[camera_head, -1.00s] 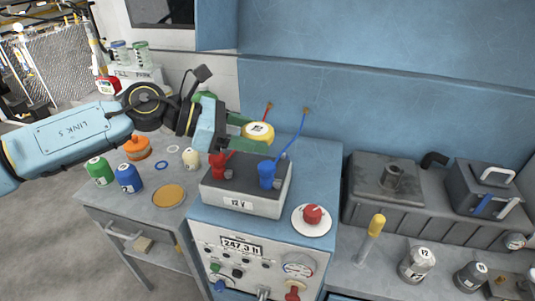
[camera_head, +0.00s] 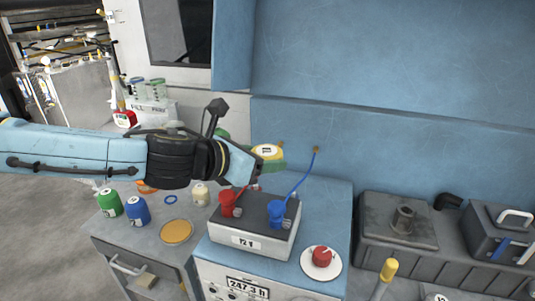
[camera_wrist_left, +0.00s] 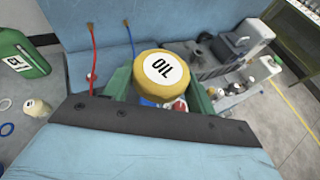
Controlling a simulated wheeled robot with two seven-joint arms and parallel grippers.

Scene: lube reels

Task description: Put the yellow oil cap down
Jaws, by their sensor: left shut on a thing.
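The yellow oil cap (camera_head: 267,152) is held between the green fingers of my left gripper (camera_head: 268,163), above and behind the 12 V battery box. In the left wrist view the cap (camera_wrist_left: 161,75), with a white OIL label, sits between the two green fingers (camera_wrist_left: 160,92). It is in the air and touches no surface that I can see. My right gripper is not in view.
The battery box (camera_head: 245,241) with red and blue clamps stands below the gripper. A red knob (camera_head: 322,256) is at the right.

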